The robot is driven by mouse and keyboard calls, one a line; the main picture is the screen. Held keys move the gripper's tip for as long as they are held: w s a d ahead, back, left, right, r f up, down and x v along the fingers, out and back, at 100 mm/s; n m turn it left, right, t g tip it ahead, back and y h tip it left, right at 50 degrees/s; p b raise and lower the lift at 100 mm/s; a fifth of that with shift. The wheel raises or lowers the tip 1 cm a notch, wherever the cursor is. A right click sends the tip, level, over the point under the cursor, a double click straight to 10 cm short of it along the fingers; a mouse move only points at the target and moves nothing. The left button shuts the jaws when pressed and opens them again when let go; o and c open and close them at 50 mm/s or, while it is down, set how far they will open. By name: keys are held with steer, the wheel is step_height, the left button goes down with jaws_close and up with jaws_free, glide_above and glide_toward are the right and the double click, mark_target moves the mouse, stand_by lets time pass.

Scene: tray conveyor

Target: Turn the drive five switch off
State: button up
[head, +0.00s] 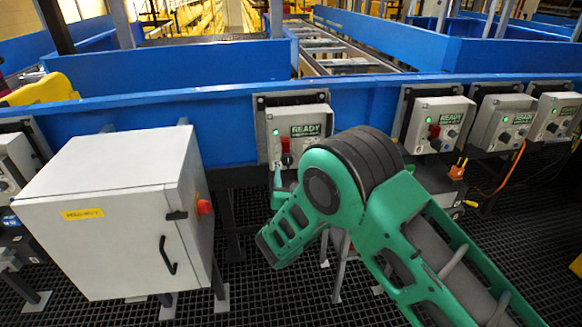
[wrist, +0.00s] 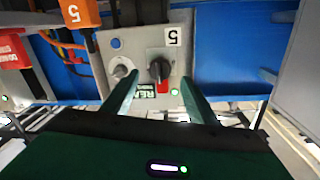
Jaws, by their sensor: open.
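The drive five control box (head: 313,119) is grey with a READY label and a lit green light, mounted on the blue conveyor side. In the wrist view it appears upside down, with a "5" tag. Its black rotary switch (wrist: 159,69) has a red part and points roughly along the picture's vertical. My gripper (wrist: 160,80) is open, with one green finger on each side of the switch; I cannot tell whether either touches it. In the head view my arm covers the box's lower right, and the red part of the switch (head: 286,145) shows left of the arm.
Similar control boxes (head: 437,122) line the rail to the right. A large grey cabinet (head: 120,215) stands at left.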

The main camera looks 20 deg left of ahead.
mark_target(289, 164)
steer(key=shift+x, duration=3)
steer(key=c, duration=1.1)
steer(key=shift+o, duration=0.2)
steer(key=shift+d, duration=0.1)
